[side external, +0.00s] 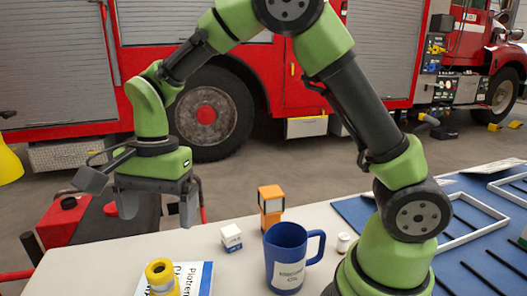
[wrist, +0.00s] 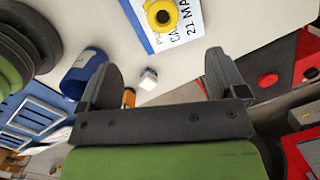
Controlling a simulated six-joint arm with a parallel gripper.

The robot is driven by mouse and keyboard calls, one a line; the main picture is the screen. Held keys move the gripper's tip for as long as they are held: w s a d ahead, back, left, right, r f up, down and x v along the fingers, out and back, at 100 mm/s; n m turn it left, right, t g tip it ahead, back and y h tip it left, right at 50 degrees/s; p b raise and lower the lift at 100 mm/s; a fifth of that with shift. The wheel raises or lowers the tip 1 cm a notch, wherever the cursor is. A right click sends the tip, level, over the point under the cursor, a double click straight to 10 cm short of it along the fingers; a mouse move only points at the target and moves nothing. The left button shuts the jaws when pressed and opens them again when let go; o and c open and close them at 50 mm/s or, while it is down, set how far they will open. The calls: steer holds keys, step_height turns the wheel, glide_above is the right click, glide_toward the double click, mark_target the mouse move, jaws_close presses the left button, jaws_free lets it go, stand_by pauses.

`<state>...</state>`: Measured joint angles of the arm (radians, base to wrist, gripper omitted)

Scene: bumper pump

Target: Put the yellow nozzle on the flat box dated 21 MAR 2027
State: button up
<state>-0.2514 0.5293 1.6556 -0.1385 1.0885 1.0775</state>
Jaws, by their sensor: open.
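The flat box (side external: 203,283) lies at the front of the table, white with a blue edge and dark print.
A small white cylinder (side external: 343,242) is beside the mug. Blue mats with white frames (side external: 470,235) lie farther right. A fire truck stands behind.

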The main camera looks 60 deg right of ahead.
steer(key=s+d+r+n+t, duration=0.45)
steer(key=s+r, duration=0.35)
steer(key=r, duration=0.2)
steer(key=s+d+r+n+t, duration=0.1)
steer(key=s+d+n+t, duration=0.1)
steer(key=s+n, duration=0.3)
steer(key=s+d, duration=0.1)
steer(key=s, duration=0.3)
steer(key=shift+s+t+y, duration=0.3)
steer(key=shift+s+t, duration=0.05)
